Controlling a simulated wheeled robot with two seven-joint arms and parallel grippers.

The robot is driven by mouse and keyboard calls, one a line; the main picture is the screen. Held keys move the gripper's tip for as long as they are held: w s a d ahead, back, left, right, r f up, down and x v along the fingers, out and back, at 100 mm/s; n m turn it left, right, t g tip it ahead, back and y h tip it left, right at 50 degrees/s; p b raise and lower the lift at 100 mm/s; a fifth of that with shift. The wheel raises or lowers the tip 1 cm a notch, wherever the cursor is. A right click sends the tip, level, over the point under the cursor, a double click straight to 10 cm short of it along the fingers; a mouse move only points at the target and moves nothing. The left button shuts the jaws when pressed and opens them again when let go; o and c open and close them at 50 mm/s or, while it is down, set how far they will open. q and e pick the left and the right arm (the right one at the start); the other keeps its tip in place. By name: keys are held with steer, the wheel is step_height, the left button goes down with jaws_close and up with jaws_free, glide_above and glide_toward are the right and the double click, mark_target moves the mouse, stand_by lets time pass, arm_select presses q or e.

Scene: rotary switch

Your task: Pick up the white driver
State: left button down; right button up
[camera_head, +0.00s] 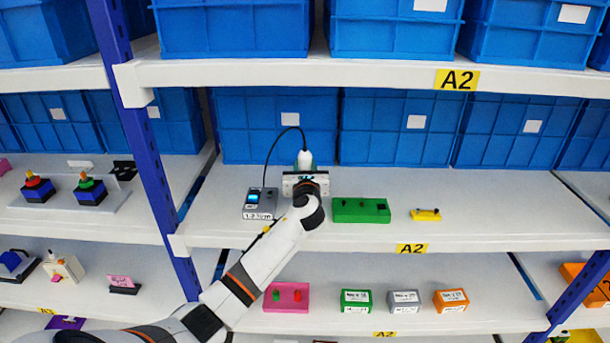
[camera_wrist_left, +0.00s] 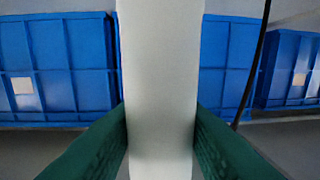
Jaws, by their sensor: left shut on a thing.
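The white driver (camera_head: 305,159) stands upright above the middle shelf, with a black cable looping from its top to a grey control box (camera_head: 261,203) with a small blue display. My left gripper (camera_head: 305,177) is shut on the driver. In the left wrist view the driver (camera_wrist_left: 158,80) fills the middle as a pale upright column between the two dark green finger pads. The driver's lower end is hidden by my gripper and wrist in the head view. My right gripper is not in view.
A green block (camera_head: 361,210) and a small yellow part (camera_head: 426,214) lie right of my wrist on the shelf (camera_head: 500,225). Blue bins (camera_head: 397,125) stand behind. A shelf board (camera_head: 350,72) runs above, and a blue post (camera_head: 150,150) stands left.

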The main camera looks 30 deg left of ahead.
arm_select(q)
steer(key=shift+r, duration=0.1)
steer(key=shift+r, duration=0.35)
step_height(320, 180, up, 9)
steer(key=shift+r+b, duration=0.1)
steer(key=shift+b, duration=0.35)
